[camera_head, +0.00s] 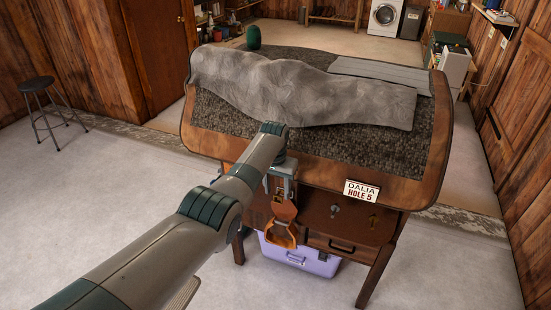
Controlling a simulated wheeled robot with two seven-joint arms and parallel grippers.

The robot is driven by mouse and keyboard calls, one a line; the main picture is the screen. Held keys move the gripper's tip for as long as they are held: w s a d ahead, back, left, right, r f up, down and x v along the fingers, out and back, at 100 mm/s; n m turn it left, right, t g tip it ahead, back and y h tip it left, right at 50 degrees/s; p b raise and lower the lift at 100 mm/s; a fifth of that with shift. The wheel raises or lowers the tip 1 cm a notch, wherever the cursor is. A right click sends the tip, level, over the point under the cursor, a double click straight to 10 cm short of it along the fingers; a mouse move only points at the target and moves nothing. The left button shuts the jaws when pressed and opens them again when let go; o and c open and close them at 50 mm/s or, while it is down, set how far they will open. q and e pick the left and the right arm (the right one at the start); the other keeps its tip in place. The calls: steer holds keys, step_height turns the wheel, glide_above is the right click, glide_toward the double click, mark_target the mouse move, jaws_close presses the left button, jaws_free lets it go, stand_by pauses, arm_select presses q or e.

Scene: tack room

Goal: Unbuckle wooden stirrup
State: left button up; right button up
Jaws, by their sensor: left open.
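The wooden stirrup (281,232) hangs at the front of a wooden stand with a dark carpeted top (345,145). It is orange-brown, with an open loop at the bottom. My left gripper (280,189) is open and points down at the strap area just above the stirrup. The gripper and arm cover most of the strap and any buckle, so I cannot tell whether the fingers touch them. My right gripper is not in view.
A grey cloth (300,92) lies over the stand top. A sign (361,190) hangs on its front edge. A lilac box (300,258) sits beneath. A stool (49,108) stands at left. The floor (100,220) in front is clear.

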arm_select(q)
step_height(320, 180, up, 15)
steer(key=s+b, duration=0.1)
steer(key=b, duration=0.1)
steer(key=shift+s+a+r, duration=0.2)
steer(key=shift+s+a, duration=0.05)
steer(key=shift+s, duration=0.1)
